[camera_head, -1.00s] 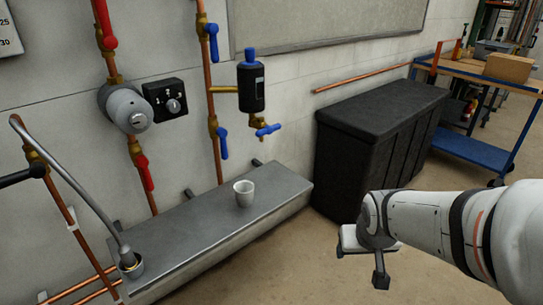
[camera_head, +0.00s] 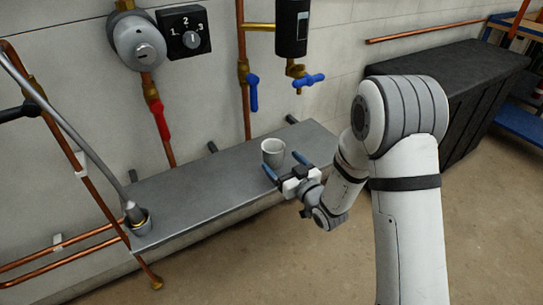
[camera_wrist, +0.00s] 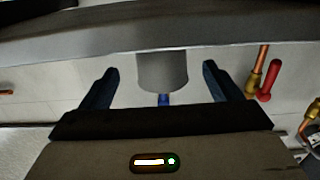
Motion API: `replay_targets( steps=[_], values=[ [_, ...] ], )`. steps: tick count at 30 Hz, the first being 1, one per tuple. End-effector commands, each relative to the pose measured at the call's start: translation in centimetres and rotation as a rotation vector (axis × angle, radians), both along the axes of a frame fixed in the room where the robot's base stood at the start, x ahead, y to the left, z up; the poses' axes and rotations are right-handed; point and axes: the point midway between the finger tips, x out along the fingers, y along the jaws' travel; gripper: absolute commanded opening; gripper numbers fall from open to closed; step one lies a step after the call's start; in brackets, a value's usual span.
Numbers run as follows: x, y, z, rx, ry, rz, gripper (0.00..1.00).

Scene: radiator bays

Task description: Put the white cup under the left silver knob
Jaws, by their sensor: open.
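The white cup (camera_head: 273,151) stands upright on the grey metal ledge (camera_head: 195,193), near its right end. It also shows in the wrist view (camera_wrist: 162,72), inverted, between the two fingers. My gripper (camera_head: 285,164) is open at the ledge's front edge, its blue fingertips just in front of the cup and pointing at it. The fingers in the wrist view (camera_wrist: 160,80) flank the cup with gaps on both sides. A large round silver knob (camera_head: 138,42) is on the copper pipe at the left wall.
Red (camera_head: 160,118) and blue (camera_head: 253,92) valve handles hang above the ledge. A black bin (camera_head: 470,90) stands at right. The ledge's middle is clear.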

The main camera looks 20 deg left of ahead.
Motion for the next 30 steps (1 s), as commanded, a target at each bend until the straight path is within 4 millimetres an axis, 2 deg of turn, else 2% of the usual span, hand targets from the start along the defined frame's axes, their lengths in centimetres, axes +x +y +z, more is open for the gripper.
replay_targets(
  steps=[17, 26, 30],
  values=[
    [4.2, 6.0, -0.2, 0.007, -0.006, 0.018, 0.84],
    [4.6, 6.4, -0.1, 0.005, -0.003, 0.017, 0.84],
    [4.5, 6.4, -0.1, 0.005, -0.003, 0.017, 0.73]
  ],
)
